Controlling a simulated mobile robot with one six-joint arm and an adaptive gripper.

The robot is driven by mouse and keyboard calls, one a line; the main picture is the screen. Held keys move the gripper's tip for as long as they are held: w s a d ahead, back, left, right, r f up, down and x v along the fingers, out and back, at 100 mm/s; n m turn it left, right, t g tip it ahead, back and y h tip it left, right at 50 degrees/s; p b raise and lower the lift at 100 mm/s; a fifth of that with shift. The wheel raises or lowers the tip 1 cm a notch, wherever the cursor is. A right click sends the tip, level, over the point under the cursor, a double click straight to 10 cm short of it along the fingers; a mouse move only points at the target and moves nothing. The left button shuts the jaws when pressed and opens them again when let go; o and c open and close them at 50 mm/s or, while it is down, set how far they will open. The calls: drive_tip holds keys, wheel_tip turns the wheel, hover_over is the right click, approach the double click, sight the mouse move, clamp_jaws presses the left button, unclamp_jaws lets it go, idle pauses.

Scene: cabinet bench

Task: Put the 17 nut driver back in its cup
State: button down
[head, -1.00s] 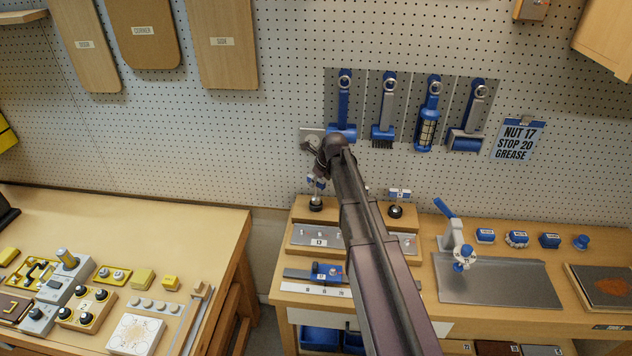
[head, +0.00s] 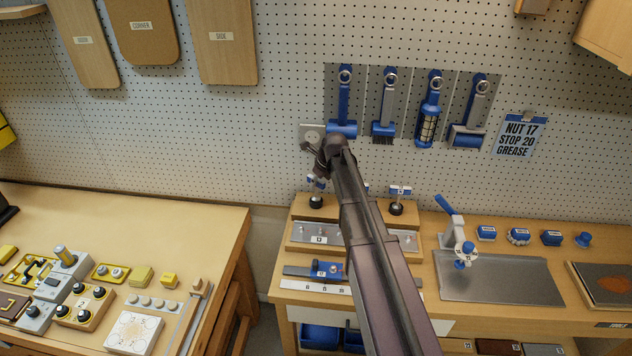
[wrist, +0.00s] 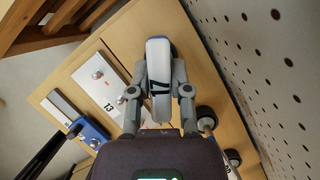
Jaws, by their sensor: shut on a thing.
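My gripper (wrist: 158,92) is shut on a white handle with a blue end (wrist: 158,62). Black marking shows on the handle, but I cannot read it fully. In the head view my gripper (head: 319,160) is above the left end of the wooden cup stand. A blue-and-white handle (head: 316,182) shows just below it, over a black round cup (head: 316,203). Another blue-and-white driver (head: 400,190) stands upright at a black cup (head: 396,208) on the right. My arm hides most of the middle. The lower end of the held driver is hidden.
A metal plate labelled 13 (head: 319,240) and a blue block on a rail (head: 328,270) lie in front of the stand. The pegboard (wrist: 270,60) is close on the right in the wrist view. A note (head: 519,135) reads NUT 17, STOP 20, GREASE.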

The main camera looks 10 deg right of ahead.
drive_tip(key=shift+f+b, duration=0.3)
idle(0.5)
drive_tip(key=shift+c, duration=2.4)
unclamp_jaws()
drive_tip(key=shift+r, duration=0.15)
